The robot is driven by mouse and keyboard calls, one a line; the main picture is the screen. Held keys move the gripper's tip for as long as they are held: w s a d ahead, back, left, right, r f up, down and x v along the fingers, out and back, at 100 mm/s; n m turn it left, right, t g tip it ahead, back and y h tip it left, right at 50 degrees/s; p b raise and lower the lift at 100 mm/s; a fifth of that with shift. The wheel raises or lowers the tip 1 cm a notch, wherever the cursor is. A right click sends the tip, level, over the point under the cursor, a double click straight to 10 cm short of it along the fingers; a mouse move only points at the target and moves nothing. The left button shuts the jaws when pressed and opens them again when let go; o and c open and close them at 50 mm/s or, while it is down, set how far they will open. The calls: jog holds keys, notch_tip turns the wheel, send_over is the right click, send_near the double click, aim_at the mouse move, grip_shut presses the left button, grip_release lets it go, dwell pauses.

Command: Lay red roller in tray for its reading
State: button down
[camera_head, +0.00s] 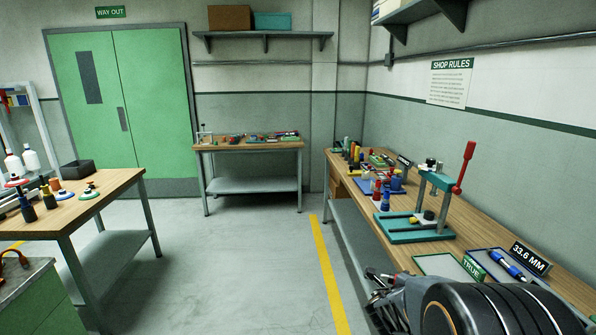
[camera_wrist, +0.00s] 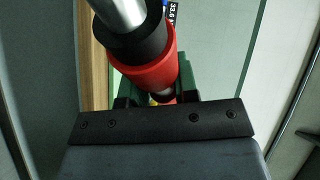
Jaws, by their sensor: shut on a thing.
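A red roller (camera_wrist: 152,66) with a black collar and a silver shaft shows large in the wrist view. My gripper (camera_wrist: 157,92) is shut on it. In the head view my gripper (camera_head: 378,288) is at the near edge of the right workbench, and the roller cannot be made out clearly there. On that bench are a pale green-rimmed tray (camera_head: 438,264), which looks empty, and a dark tray (camera_head: 486,253) holding a blue roller (camera_head: 508,265). A green TRUE sign (camera_head: 474,268) stands between them, and a 33.6 MM sign (camera_head: 530,258) stands behind the dark tray.
A teal press (camera_head: 418,228) with a red lever stands on the right workbench (camera_head: 463,228), beyond the trays. Several small coloured parts crowd its far end. A left table (camera_head: 100,188) and a back table (camera_head: 248,146) hold more parts. The floor between them is open.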

jog(key=w+a+f+n+t+y, duration=0.2)
jog(key=a+n+y, duration=0.1)
jog(key=a, duration=0.7)
jog(key=w+a+f+n+t+y, duration=0.2)
jog(key=a+n+t+y, duration=0.1)
jog(key=a, duration=0.6)
jog(key=shift+a+f+n+t+y, duration=0.3)
jog(key=shift+a+n+y, duration=0.05)
jog(key=shift+n+y, duration=0.4)
jog(key=shift+d, duration=0.2)
